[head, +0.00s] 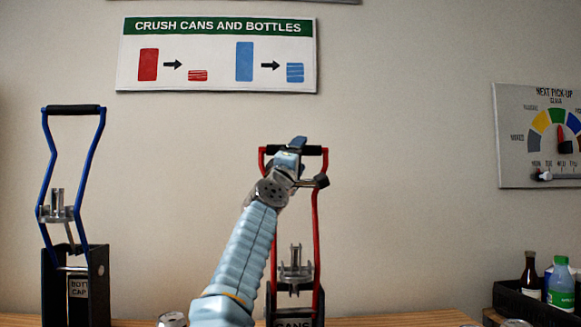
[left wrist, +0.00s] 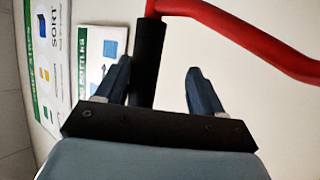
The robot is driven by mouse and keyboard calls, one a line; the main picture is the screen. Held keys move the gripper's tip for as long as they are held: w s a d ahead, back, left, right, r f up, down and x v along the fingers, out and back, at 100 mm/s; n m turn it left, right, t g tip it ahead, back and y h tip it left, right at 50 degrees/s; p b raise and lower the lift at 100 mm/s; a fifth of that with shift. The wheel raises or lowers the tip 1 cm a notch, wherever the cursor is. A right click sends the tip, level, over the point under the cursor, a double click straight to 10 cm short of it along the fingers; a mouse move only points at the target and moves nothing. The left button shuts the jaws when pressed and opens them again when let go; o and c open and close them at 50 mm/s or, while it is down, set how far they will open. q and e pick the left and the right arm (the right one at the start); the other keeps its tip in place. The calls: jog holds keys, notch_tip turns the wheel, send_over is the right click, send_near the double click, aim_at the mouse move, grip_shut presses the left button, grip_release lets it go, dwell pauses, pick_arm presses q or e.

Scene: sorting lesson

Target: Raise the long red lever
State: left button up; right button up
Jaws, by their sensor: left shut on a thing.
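The long red lever (head: 316,225) stands raised above the can crusher (head: 318,303), with two red side bars and a black crossbar grip (head: 314,151) at the top. My left gripper (head: 293,150) is at this grip and shut on it, hiding part of the bar and the left side bar. In the left wrist view, the black grip (left wrist: 147,62) lies between the fingers (left wrist: 160,85), nearer the left one, and a red bar (left wrist: 235,25) runs off to the right. My arm covers part of the crusher. My right gripper is not in view.
A second crusher with a blue lever (head: 97,150), also raised, stands at the left. A can (head: 172,319) is on the wooden table (head: 415,319). A dark crate (head: 515,303) with bottles is at the right. A sign (head: 216,80) and a dial board (head: 515,165) hang on the wall.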

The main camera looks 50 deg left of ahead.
pick_arm(q)
jog(key=b+v, duration=0.6)
jog(key=v, duration=0.7)
jog(key=shift+s, duration=0.3)
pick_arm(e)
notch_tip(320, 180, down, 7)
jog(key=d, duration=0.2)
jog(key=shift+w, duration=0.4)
pick_arm(q)
jog(key=shift+f, duration=0.1)
